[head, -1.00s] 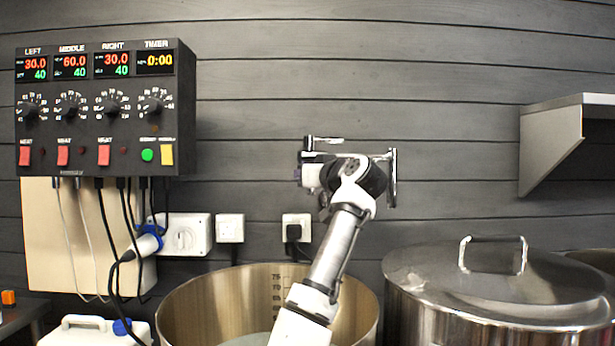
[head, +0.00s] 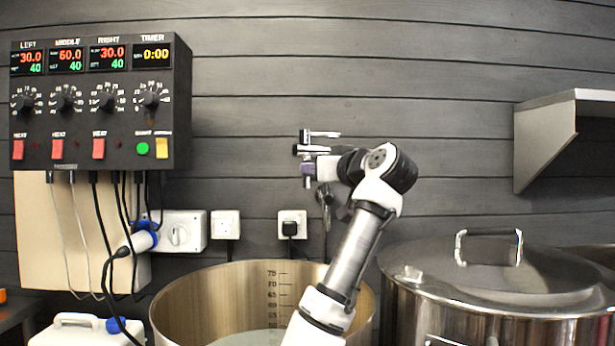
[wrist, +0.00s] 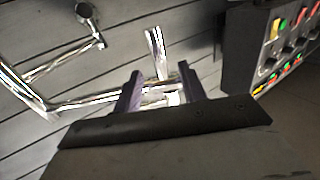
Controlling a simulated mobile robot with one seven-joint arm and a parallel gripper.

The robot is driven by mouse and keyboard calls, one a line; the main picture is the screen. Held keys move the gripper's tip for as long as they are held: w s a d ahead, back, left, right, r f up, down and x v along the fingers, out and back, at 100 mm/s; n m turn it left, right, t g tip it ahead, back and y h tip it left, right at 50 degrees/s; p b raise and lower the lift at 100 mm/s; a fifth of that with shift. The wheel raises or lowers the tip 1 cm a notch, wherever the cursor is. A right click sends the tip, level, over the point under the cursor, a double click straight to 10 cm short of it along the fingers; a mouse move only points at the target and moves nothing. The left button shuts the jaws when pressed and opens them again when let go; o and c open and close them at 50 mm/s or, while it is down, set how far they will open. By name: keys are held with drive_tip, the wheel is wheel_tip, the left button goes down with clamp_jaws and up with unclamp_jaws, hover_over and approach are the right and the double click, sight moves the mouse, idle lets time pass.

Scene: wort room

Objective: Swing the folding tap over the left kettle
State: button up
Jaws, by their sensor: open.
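The chrome folding tap (head: 322,134) is at the wall above the open kettle, partly hidden behind my arm in the head view. In the wrist view its tubes (wrist: 75,104) fill the left and centre, and one tube runs behind or between my fingers; contact cannot be told. An upright tube (wrist: 155,50) rises just beyond the fingers. My gripper (head: 303,160) is open, pointing left in the head view; its two dark fingers also show in the wrist view (wrist: 160,88). The leftmost kettle in view (head: 180,310) is open, with a scale inside, below my arm.
A lidded kettle (head: 480,290) stands to the right, with another partly seen at the right edge. A control box (head: 100,105) hangs at upper left, above cables and sockets (head: 225,225). A metal shelf (head: 545,140) is at right. A white canister (head: 75,330) stands at lower left.

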drive_tip(key=b+v, duration=0.1)
drive_tip(key=v, duration=0.5)
drive_tip(key=shift+s+f, duration=0.1)
idle(0.3)
